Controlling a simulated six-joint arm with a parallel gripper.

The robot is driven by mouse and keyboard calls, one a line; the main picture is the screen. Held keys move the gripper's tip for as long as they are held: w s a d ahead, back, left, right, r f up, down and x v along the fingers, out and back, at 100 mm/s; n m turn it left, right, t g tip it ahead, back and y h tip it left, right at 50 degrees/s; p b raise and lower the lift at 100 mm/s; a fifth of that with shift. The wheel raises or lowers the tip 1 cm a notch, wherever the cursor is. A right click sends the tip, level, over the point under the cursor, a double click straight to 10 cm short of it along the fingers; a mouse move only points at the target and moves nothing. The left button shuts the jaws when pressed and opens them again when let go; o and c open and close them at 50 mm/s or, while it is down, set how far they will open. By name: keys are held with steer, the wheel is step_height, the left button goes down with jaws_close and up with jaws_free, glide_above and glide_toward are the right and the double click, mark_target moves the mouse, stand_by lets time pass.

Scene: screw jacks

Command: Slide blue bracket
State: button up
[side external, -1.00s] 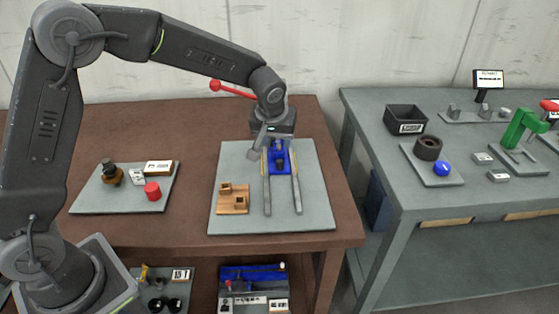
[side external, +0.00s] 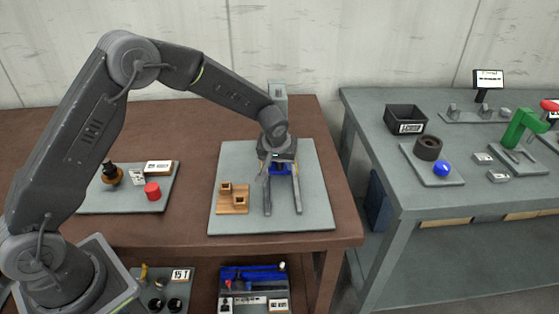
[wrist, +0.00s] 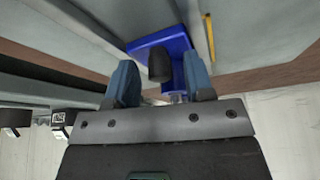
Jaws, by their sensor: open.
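The blue bracket (side external: 282,170) sits between two rails, the left rail (side external: 267,196) and the right rail (side external: 297,196), on a grey board (side external: 315,215). My gripper covers most of it in the side view. In the wrist view the blue bracket (wrist: 180,45) is an angled blue piece with a dark upright knob (wrist: 158,66). My gripper (wrist: 160,72) is open, with one finger on each side of the knob. A gap shows between the knob and each finger. My gripper is also above the bracket in the side view (side external: 278,162).
A wooden block piece (side external: 233,200) lies on the board left of the rails. A grey post (side external: 277,92) stands behind the board. A second table (side external: 400,180) stands at right.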

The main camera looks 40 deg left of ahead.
jaws_close()
stand_by(0.3)
steer(key=s+d, duration=1)
steer(key=shift+s+d, duration=0.15)
steer(key=shift+d, duration=0.05)
jaws_free()
steer(key=v, duration=1.3)
steer(key=shift+s+r, duration=0.2)
steer(key=shift+r, duration=0.15)
